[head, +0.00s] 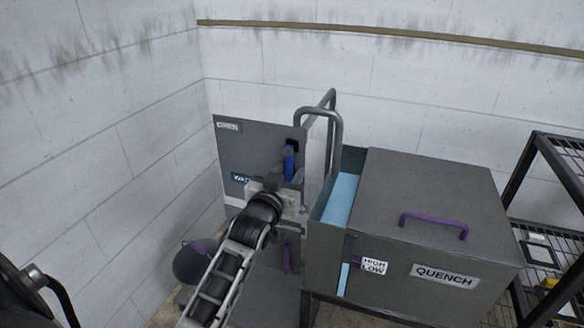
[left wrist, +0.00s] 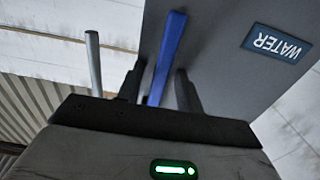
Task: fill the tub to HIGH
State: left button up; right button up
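The QUENCH tub (head: 420,290) is a grey tank with light blue water (head: 341,198) in its open left end. On its front, a light blue sight strip (head: 344,280) stands beside a HIGH/LOW label (head: 374,266); its top is near the label's level. A grey panel (head: 229,150) marked OPEN and WATER carries a blue lever (head: 289,163). In the left wrist view the lever (left wrist: 166,62) stands between the two fingers of my left gripper (left wrist: 160,90), with gaps visible beside it. My right gripper is not in view.
A grey bent pipe (head: 336,118) rises beside the tub's open end. A purple handle (head: 434,222) is on the tub's lid. A dark bucket (head: 188,264) stands at the lower left, and a black wire shelf (head: 545,240) at the right.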

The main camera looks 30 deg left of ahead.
pick_arm(q)
jog(key=shift+x, duration=1.35)
grip_shut()
